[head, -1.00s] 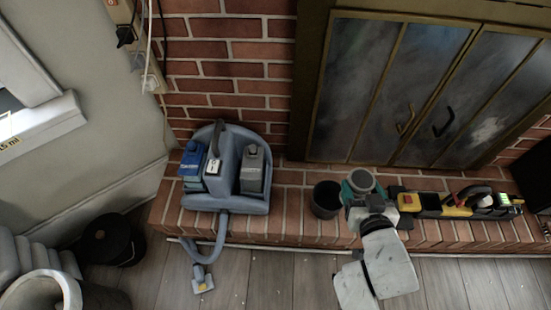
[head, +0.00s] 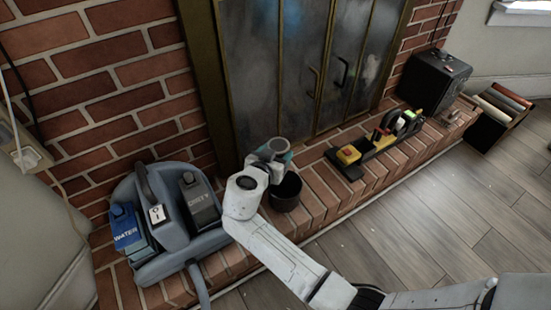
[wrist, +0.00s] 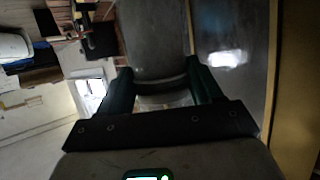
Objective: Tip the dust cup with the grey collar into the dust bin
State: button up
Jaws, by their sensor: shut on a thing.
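My gripper (head: 280,156), with teal fingers, is shut on a grey dust cup (head: 270,147) near the fireplace doors.
A blue-grey cleaning machine (head: 165,225) with a hose stands left of my arm on the hearth (head: 325,190). A yellow and black tool (head: 375,145) lies to the right, and a black box (head: 433,80) stands beyond it. Glass fireplace doors (head: 285,75) rise close behind the gripper.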

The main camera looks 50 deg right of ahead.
jog(key=shift+s, duration=0.1)
dwell(0.3)
jog(key=shift+s+a, duration=0.1)
jog(key=shift+a, duration=0.05)
notch_tip(320, 180, down, 2)
jog(key=m+y+p, duration=0.1)
jog(key=y, duration=0.2)
jog(key=shift+a+f+p, duration=0.1)
jog(key=shift+a+p, duration=0.05)
jog(key=shift+p, duration=0.15)
notch_tip(320, 180, down, 2)
jog(key=m+y+p, duration=0.1)
jog(key=y, duration=0.2)
jog(key=shift+a+t+p, duration=0.15)
jog(key=shift+t+p, duration=0.15)
jog(key=shift+t, duration=0.1)
jog(key=shift+a+f+m+t+y+p, duration=0.15)
jog(key=shift+f+m+y+p, duration=0.2)
jog(key=shift+f+y, duration=0.45)
jog(key=shift+d+f+m+t+y+p, duration=0.15)
jog(key=shift+f+m+y+p, duration=0.1)
jog(key=shift+f+m+y, duration=0.5)
jog(key=shift+a+f+n, duration=0.1)
jog(key=shift+f+n, duration=0.1)
jog(key=shift+n, duration=0.2)
jog(key=shift+f+m+t+y+p, duration=0.45)
jog(key=shift+f+y+p, duration=0.35)
jog(key=shift+y+p, duration=0.45)
jog(key=shift+f, duration=0.15)
